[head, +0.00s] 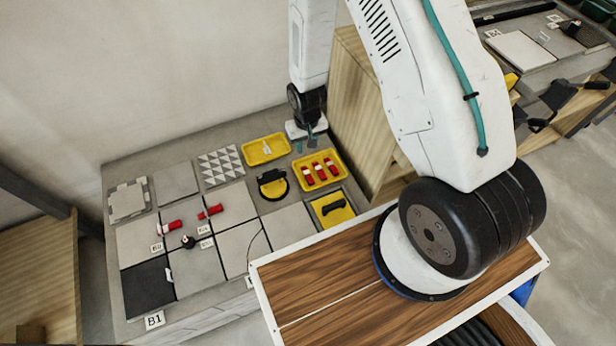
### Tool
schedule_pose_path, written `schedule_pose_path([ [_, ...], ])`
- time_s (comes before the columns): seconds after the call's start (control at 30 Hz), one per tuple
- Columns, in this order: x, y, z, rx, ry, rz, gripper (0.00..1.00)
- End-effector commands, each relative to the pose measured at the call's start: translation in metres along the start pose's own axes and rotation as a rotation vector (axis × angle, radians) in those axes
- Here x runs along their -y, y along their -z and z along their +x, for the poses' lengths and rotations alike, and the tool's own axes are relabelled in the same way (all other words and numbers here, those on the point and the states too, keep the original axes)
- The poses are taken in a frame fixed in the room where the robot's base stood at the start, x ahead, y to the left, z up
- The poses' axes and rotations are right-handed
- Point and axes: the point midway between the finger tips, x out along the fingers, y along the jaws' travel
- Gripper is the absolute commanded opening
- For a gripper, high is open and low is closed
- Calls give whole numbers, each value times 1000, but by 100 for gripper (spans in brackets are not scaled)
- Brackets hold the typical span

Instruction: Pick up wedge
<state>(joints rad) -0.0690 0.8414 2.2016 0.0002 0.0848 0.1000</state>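Red wedges (320,171) with white labels lie side by side in a yellow tray (340,179) at the back right of the work table. Two more red pieces that look like wedges lie on the grey tiles at the left, one farther left (174,225) and one nearer the middle (211,211). My gripper (306,143) points down just behind the wedge tray, apart from the wedges. Its two small fingers look spread, with nothing visible between them. The exact height above the table is hard to tell.
A second yellow tray (266,149) with white pieces stands left of my gripper. A black-handled tool (333,207) lies on a yellow tray in front, and a round yellow-black tool (272,184) lies left. A wooden panel (361,110) stands close on the right.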

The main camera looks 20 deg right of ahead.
Motion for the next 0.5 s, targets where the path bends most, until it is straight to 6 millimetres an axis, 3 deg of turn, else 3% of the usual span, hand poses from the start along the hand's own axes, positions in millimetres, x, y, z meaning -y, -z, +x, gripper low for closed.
schedule_pose_path([
  [0.03,0,-8,24,12,-1,0,31],
  [0.2,1,-22,69,15,-2,2,31],
  [0.5,1,-28,104,15,-2,3,31],
])
